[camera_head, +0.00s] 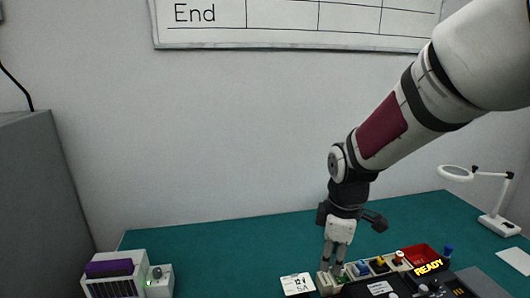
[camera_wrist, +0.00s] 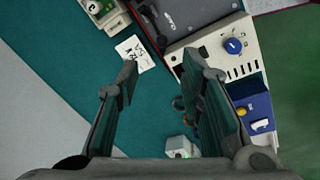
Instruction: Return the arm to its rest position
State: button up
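My gripper (camera_head: 333,268) hangs at the end of my arm over the front of the bench, pointing down beside a row of coloured parts. In the wrist view my gripper (camera_wrist: 160,62) has its two dark fingers spread well apart. No held object shows between them; teal bench surface shows in the gap. In the head view my arm comes in from the upper right and reaches down to the bench. The fingertips overlap the equipment at the bottom of the head view, so I cannot tell whether they touch it.
A dark panel with a yellow READY display (camera_head: 429,267) stands right of my gripper. A white card (camera_head: 297,284) lies to its left. A white and purple device (camera_head: 112,275) is at left, a magnifier lamp (camera_head: 497,223) at right. The teal bench (camera_head: 225,250) between has free room.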

jog(key=s+d+r+m+t, duration=0.2)
jog(key=s+r+m, duration=0.5)
jog(key=s, duration=0.3)
jog(key=s+d+r+m+t, duration=0.1)
jog(key=s+d+r+m, duration=0.1)
jog(key=s+r+m, duration=0.5)
jog(key=s, duration=0.3)
jog(key=shift+s+r+t, duration=0.15)
jog(key=shift+r+t, duration=0.05)
jog(key=shift+t, duration=0.2)
